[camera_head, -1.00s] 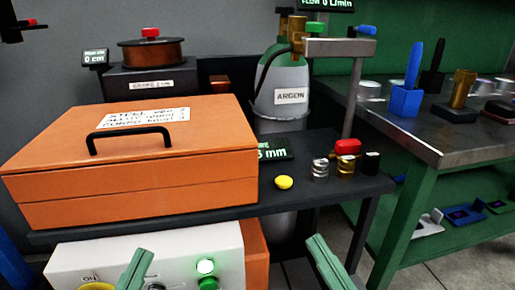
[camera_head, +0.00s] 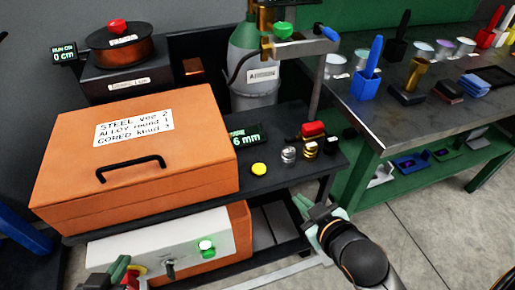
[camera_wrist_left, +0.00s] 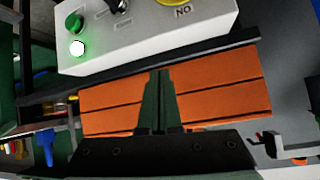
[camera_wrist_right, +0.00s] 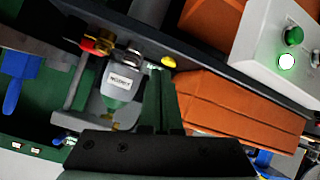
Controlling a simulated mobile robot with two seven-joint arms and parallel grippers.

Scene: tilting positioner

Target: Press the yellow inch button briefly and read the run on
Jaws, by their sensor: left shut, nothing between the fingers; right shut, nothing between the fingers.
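The yellow button (camera_head: 259,169) sits on the dark shelf right of the orange box; it also shows in the right wrist view (camera_wrist_right: 168,61). The run-on display (camera_head: 65,53) at the upper left, beside the wire spool (camera_head: 124,53), reads 0 cm. My right gripper (camera_head: 303,208) is shut and empty, in front of the shelf, to the right of and nearer than the button, not touching it. My left gripper (camera_head: 119,268) is shut and empty, low in front of the white control panel (camera_head: 175,247).
The orange box (camera_head: 140,150) with a labelled lid fills the shelf's left side. Small knobs and a red-topped piece (camera_head: 313,130) stand right of the button, beside a display (camera_head: 245,136) ending in 6 mm. The argon cylinder (camera_head: 255,75) is behind; a green workbench (camera_head: 400,110) stands right.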

